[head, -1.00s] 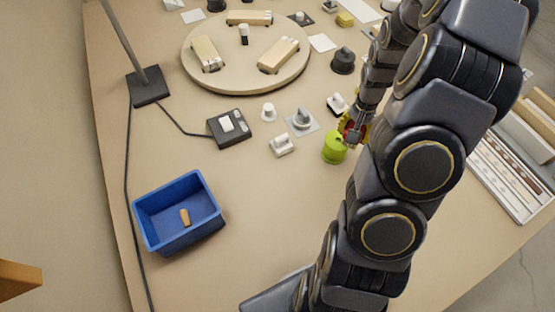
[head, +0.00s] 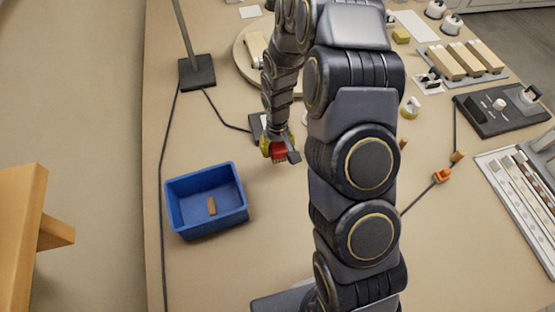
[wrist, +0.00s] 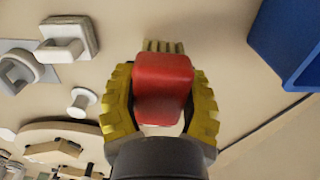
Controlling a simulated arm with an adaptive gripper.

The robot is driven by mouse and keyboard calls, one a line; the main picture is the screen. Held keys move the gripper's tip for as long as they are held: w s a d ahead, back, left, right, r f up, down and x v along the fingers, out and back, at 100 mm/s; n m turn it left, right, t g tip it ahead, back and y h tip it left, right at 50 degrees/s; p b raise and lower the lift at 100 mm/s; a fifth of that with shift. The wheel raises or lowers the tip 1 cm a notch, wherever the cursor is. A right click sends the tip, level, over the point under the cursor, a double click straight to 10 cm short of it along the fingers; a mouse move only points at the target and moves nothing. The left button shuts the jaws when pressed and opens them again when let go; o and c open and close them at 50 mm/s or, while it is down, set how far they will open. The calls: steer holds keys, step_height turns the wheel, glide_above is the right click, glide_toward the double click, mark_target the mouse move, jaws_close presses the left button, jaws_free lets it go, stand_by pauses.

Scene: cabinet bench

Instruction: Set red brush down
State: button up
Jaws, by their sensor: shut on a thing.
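My gripper (head: 277,146) is shut on the red brush (head: 279,153) and holds it over the table, to the upper right of the blue bin. In the wrist view the brush (wrist: 163,82) shows as a red block between the two yellow fingers of my gripper (wrist: 160,98). Its pale bristles (wrist: 162,46) show just past the red block. Whether the brush touches the table is hard to tell.
The blue bin (head: 238,213) holds a small brown piece (head: 211,206). A lamp base (head: 197,72) with a cable stands behind. A round turntable (head: 243,56) is partly hidden by my arm. Table between bin and arm is bare.

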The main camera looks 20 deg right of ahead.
mark_target(277, 160)
steer(key=shift+f, duration=2.7)
steer(key=o, duration=1.1)
steer(key=shift+f, duration=0.15)
